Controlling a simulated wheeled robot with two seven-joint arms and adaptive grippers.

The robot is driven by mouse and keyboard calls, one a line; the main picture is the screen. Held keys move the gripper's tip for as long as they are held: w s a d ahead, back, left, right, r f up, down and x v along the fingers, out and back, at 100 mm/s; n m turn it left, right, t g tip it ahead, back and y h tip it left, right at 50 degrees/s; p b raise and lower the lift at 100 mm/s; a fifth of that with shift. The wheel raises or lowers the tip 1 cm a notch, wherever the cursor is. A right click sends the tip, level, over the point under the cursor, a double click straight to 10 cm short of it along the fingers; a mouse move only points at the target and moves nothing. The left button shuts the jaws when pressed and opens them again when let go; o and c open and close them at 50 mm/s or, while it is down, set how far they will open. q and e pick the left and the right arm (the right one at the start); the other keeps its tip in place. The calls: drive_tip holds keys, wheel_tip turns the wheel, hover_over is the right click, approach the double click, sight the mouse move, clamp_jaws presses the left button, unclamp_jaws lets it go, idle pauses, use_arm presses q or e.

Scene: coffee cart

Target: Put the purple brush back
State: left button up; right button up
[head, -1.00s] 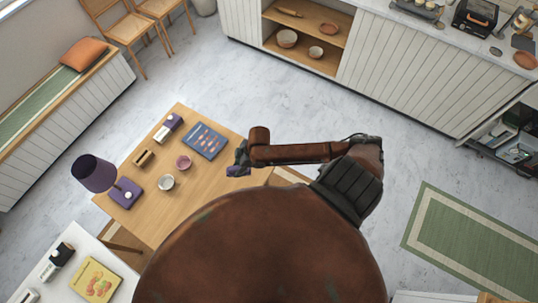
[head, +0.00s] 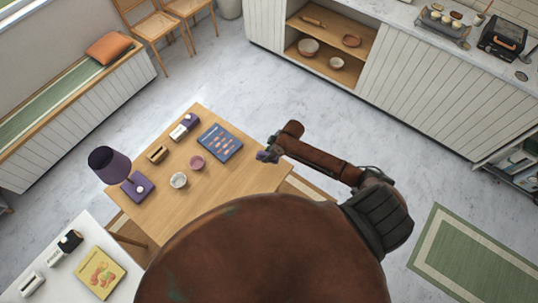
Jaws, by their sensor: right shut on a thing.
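My right gripper (head: 268,153) is shut on a small purple thing (head: 264,156), likely the purple brush. The gripper hides most of it, so its shape is hard to tell. My left gripper is out of the picture.
The table bears a blue book (head: 220,143), a pink bowl (head: 197,163), a white bowl (head: 179,180), a wooden holder (head: 157,153), a purple-and-white box (head: 184,127) and a purple lamp (head: 108,165). Open floor (head: 330,125) lies between the table and the white cabinets (head: 405,90).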

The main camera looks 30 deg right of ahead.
drive_tip(key=shift+w+d+f, duration=0.2)
drive_tip(key=shift+w+f, duration=0.2)
drive_tip(key=shift+f, duration=0.1)
drive_tip(key=shift+w+d+f, duration=0.15)
drive_tip(key=shift+w+f, duration=0.2)
drive_tip(key=shift+f, duration=0.1)
drive_tip(key=shift+w+d+f, duration=0.2)
drive_tip(key=shift+w+f, duration=0.1)
drive_tip(key=shift+f, duration=0.1)
wheel_tip(320, 180, down, 2)
drive_tip(key=shift+f, duration=0.2)
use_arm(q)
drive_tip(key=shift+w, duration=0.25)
use_arm(e)
drive_tip(key=shift+f, duration=0.3)
drive_tip(key=shift+f, duration=0.1)
drive_tip(key=o, duration=0.7)
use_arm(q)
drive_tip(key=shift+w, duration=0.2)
use_arm(e)
drive_tip(key=o, duration=0.4)
